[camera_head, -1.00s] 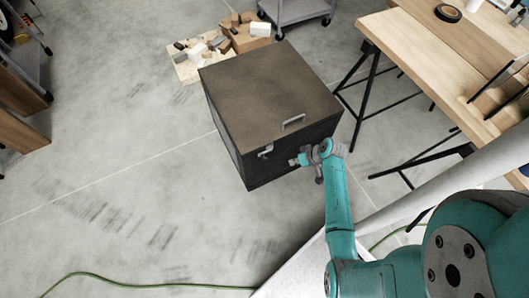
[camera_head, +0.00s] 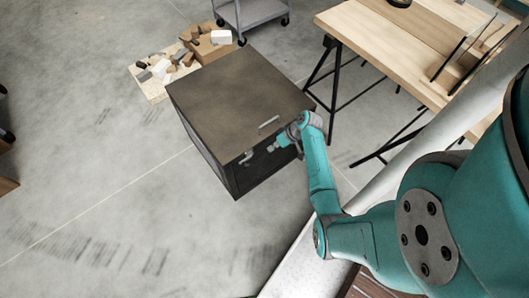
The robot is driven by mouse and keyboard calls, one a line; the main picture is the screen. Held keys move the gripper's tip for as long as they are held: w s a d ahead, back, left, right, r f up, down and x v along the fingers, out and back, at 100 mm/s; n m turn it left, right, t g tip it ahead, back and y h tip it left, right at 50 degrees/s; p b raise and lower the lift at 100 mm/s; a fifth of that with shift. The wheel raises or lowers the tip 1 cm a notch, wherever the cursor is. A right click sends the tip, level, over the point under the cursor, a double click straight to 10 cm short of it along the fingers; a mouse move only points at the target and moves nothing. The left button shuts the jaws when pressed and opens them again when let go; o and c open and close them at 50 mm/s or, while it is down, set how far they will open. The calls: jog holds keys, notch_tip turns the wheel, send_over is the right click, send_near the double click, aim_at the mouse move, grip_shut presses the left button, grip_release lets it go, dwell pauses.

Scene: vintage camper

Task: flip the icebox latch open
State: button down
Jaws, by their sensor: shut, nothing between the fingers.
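The icebox (camera_head: 238,98) is a dark box with a brown-grey lid, standing on the floor in the middle of the view. A silver handle (camera_head: 269,122) sits on its lid near the front edge. The small silver latch (camera_head: 246,157) is on the front face just under the lid edge. My gripper (camera_head: 272,148) is shut and empty, just right of the latch and close to the front face. I cannot tell whether it touches the box. The latch's exact position is too small to tell.
A wooden workbench (camera_head: 385,45) with black legs stands to the right. A pale board (camera_head: 152,86) with wood blocks and a grey cart (camera_head: 250,12) are behind the icebox. The floor (camera_head: 110,200) to the left and front is clear.

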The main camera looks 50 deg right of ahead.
aim_at(247, 166)
jog(key=w+a+f, duration=0.5)
jog(key=a+f, duration=0.1)
jog(key=f, duration=0.2)
jog(key=shift+a+f, duration=0.15)
jog(key=shift+a, duration=0.15)
jog(key=shift+w+a, duration=0.3)
jog(key=shift+a, duration=0.7)
jog(key=shift+w+a, duration=0.25)
jog(key=shift+a, duration=0.7)
